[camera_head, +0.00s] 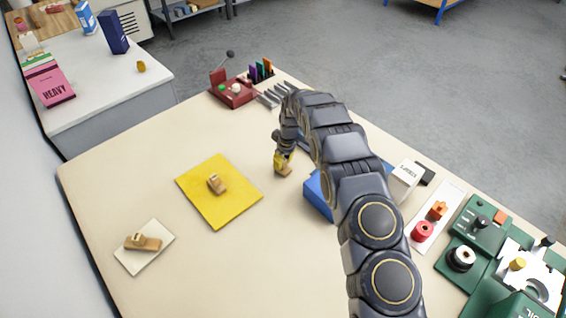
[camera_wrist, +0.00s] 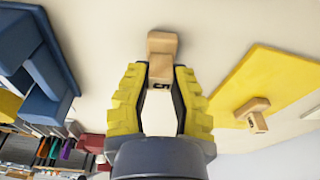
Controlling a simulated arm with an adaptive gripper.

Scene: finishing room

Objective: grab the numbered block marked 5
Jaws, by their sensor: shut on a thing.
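The block marked 5 (camera_wrist: 162,44) is a light wooden piece with a black 5 on it. In the wrist view it sits between the yellow fingertips of my gripper (camera_wrist: 160,75), which is shut on it. In the head view my gripper (camera_head: 284,157) points down at the table, and the block shows small beneath it; I cannot tell whether it touches the table. A second wooden block (camera_head: 217,183) lies on the yellow mat (camera_head: 228,212). A third wooden block (camera_head: 143,242) lies on a white card (camera_head: 132,264). Its number is not readable.
A blue bin (camera_head: 318,196) stands right of my gripper, partly hidden by my arm. A red holder (camera_head: 233,92) and dark pens or tools are at the back. Green fixtures (camera_head: 483,225) and red and orange spools fill the right edge.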

